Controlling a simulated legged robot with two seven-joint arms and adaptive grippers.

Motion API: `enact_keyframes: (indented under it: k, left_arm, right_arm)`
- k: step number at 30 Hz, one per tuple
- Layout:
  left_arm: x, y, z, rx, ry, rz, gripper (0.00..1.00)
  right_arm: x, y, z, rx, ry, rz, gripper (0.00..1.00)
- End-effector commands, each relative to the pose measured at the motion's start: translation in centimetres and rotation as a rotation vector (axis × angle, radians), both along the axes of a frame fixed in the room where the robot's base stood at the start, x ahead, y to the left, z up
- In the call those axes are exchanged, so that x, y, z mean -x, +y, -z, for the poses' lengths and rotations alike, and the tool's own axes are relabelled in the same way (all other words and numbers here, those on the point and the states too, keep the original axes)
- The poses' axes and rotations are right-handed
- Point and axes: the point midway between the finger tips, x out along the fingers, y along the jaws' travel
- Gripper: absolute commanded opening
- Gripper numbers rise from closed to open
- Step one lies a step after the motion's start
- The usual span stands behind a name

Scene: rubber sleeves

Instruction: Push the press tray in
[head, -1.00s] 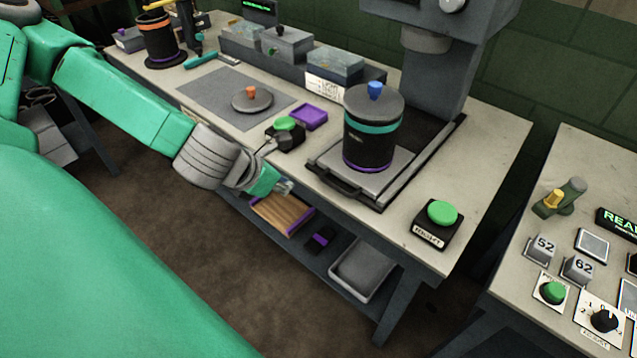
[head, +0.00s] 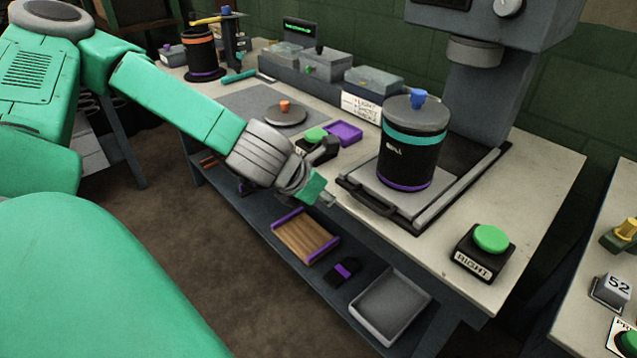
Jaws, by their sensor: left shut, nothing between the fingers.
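The press tray (head: 362,190) is a grey plate with a dark front handle, on dark rails at the foot of the press (head: 487,95). A black canister (head: 408,158) with a teal band, a purple base ring and a grey lid with a blue knob stands upright on it. The tray's front end sticks out towards the bench's front edge. My left gripper (head: 328,201) is shut and empty, just in front of the bench edge, left of the tray handle and apart from it. My right gripper is not in view.
Left of the tray are a green button (head: 316,136), a purple dish (head: 345,132) and a grey lid (head: 286,114). A green button marked RIGHT (head: 490,240) stands at the right. Below, a shelf holds a wooden tray (head: 305,237) and a grey bin (head: 391,305).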

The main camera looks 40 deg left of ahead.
Motion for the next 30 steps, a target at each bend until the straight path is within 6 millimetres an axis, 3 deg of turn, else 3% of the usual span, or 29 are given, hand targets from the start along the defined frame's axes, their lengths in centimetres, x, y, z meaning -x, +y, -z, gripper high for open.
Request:
enact_keyframes:
  k: [1, 5, 12, 30]
  left_arm:
    - [-0.7, -0.1, 1.3, -0.006, 0.005, 0.004, 0.0]
    - [-2.3, -0.2, 3.2, -0.004, 0.004, 0.003, 0.0]
    - [-5.4, -0.4, 3.4, -0.003, 0.0, 0.004, 0.0]
    - [-6.5, -0.5, 3.5, -0.001, 0.0, 0.003, 0.0]
  right_arm:
    - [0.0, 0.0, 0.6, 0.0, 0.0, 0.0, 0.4]
    - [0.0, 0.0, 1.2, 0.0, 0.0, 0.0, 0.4]
    - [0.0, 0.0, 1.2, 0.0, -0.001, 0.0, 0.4]
    - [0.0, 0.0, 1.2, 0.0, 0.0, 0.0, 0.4]
